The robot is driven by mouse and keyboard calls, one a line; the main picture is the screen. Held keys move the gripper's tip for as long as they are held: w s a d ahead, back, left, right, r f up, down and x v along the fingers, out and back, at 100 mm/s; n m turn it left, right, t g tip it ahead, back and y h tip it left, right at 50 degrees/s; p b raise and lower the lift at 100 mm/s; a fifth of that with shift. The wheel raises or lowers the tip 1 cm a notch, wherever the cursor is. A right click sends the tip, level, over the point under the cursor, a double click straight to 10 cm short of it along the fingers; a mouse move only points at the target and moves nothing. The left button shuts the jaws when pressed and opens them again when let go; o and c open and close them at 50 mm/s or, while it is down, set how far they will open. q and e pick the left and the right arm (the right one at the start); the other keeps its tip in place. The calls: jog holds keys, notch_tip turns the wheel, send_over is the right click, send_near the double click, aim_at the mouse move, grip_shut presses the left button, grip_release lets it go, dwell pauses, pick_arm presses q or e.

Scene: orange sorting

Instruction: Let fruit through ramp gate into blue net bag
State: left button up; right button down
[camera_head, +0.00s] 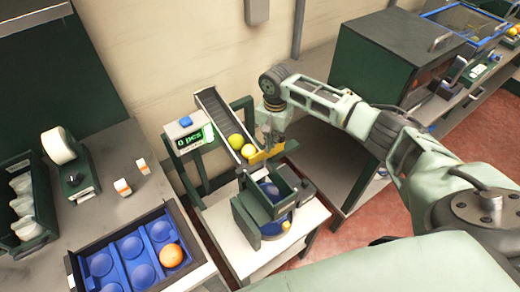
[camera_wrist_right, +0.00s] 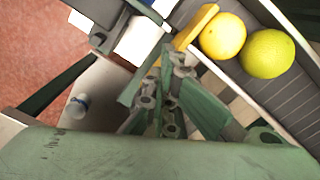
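A grey ramp (camera_head: 220,118) slopes down toward the viewer and holds two yellow fruits, an upper one (camera_head: 236,141) and a lower one (camera_head: 248,151). Both fruits also show in the right wrist view, one (camera_wrist_right: 222,36) beside the yellow gate (camera_wrist_right: 190,30) and a greener one (camera_wrist_right: 267,53). The gate (camera_head: 262,156) crosses the ramp's lower end. My right gripper (camera_head: 275,145) is at the gate; whether its fingers grip it is unclear. Blue material, apparently the net bag (camera_head: 268,189), shows in a green holder (camera_head: 255,208) below. My left gripper is out of view.
A counter display (camera_head: 190,132) reading "0 pcs" stands left of the ramp. A blue tray (camera_head: 130,247) with round hollows holds one orange (camera_head: 171,255). A dark cabinet (camera_head: 385,60) stands on the right bench, behind my right arm.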

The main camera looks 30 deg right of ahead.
aim_at(282, 135)
jog(key=shift+w+d+f, duration=0.1)
jog(key=shift+d+f, duration=0.05)
jog(key=shift+d, duration=1.05)
jog(key=shift+d+f, duration=0.15)
jog(key=shift+d, duration=1)
jog(key=shift+a, duration=0.1)
jog(key=shift+a+p, duration=0.55)
jog(key=shift+p, duration=0.35)
jog(key=shift+r, duration=0.15)
jog(key=shift+w+r+p, duration=0.1)
jog(key=shift+r+p, duration=0.75)
jog(key=shift+p, duration=0.25)
notch_tip(282, 135, up, 4)
jog(key=p, duration=0.4)
jog(key=shift+r+p, duration=0.9)
jog(key=shift+r, duration=0.35)
